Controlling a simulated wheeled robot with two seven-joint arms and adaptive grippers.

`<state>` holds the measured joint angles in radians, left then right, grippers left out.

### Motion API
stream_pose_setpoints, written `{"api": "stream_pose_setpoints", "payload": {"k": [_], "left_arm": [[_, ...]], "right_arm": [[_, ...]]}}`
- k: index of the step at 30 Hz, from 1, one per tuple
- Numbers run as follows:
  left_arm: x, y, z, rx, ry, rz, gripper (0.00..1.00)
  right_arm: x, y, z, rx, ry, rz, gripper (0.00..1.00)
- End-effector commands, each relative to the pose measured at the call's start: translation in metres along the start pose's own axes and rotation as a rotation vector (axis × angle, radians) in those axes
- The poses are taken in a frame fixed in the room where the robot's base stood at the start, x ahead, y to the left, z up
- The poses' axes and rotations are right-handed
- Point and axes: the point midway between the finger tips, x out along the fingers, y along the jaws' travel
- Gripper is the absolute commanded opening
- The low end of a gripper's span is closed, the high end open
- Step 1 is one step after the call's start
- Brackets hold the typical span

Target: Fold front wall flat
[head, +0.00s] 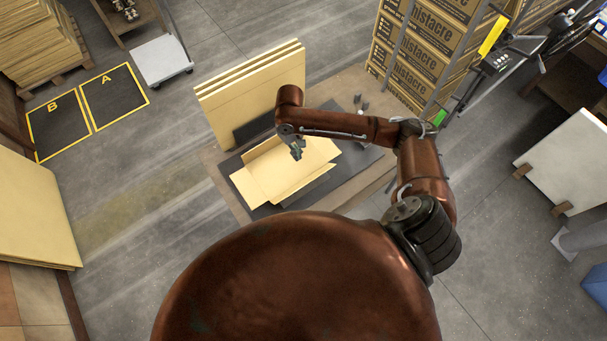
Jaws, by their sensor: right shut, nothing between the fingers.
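A pale cardboard tray blank (272,172) lies on the dark mat (352,157) on the work table, with some of its flaps spread outward. A narrow flap on its near right side looks angled. My right gripper (298,155) is over the blank's far part, pointing down, with its fingers shut and empty. Whether it touches the cardboard I cannot tell. The gripper and forearm hide part of the blank's far edge. My left gripper is not in view.
Large upright cardboard sheets (255,88) stand just behind the mat. Stacked printed boxes (428,50) are at the back right. Floor on the left is clear, up to two marked squares (113,95).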

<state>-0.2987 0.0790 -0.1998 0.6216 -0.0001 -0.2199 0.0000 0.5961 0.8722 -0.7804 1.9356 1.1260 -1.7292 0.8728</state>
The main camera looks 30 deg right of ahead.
Motion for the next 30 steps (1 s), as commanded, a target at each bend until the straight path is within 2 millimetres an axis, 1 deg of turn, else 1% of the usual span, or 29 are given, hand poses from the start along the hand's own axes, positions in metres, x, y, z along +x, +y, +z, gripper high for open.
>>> {"api": "stream_pose_setpoints", "payload": {"k": [2, 5, 8, 15, 19, 21, 24, 30], "left_arm": [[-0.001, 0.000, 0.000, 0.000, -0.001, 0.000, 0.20], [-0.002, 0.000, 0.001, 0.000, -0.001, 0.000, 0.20], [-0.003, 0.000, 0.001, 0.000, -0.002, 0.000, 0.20], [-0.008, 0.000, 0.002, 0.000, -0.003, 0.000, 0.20], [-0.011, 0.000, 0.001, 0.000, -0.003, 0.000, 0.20], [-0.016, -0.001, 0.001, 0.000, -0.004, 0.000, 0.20], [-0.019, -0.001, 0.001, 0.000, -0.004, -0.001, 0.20], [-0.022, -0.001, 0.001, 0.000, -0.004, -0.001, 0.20]], "right_arm": [[0.000, 0.003, -0.001, 0.010, -0.006, 0.007, 0.00], [0.011, 0.003, 0.000, 0.011, -0.010, 0.006, 0.00], [0.028, 0.002, 0.001, 0.011, -0.010, 0.005, 0.00], [0.077, 0.002, 0.001, 0.010, -0.009, 0.004, 0.00], [0.101, 0.003, 0.002, 0.009, -0.008, 0.005, 0.00], [0.107, 0.003, 0.013, 0.008, -0.008, 0.006, 0.00], [0.115, 0.003, 0.022, 0.008, -0.006, 0.005, 0.00], [0.123, 0.003, 0.029, 0.007, -0.004, 0.005, 0.00]]}}
